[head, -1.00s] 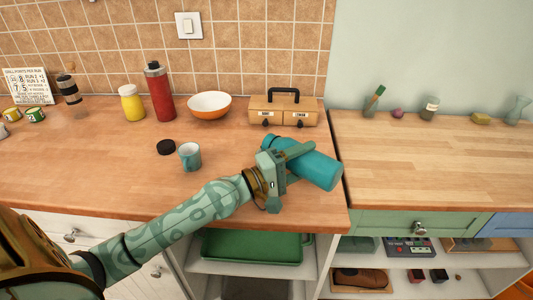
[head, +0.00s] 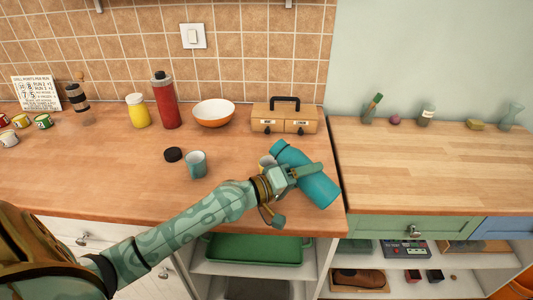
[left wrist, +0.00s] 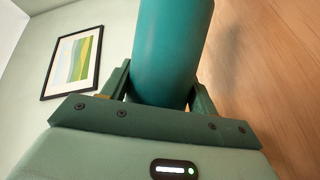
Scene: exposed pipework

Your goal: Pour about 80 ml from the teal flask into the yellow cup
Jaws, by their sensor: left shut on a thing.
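My left gripper (head: 304,172) is shut around the teal flask (head: 318,190), above the front right of the wooden counter. The flask leans in the head view, its narrower neck end at upper left and its wide end at lower right. Its teal body also fills the gap between the fingers in the left wrist view (left wrist: 172,50). A small yellowish cup (head: 265,161) shows just left of the flask's neck, mostly hidden by gripper and flask. A small yellow mug (head: 20,120) stands at the far left. No liquid is visible. My right gripper is out of view.
A grey-blue mug (head: 196,165) and a black lid (head: 173,154) lie left of my gripper. A yellow jar (head: 138,112), red bottle (head: 164,105), orange-white bowl (head: 213,113) and wooden box (head: 284,120) line the back. The right-hand counter (head: 430,170) is mostly clear.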

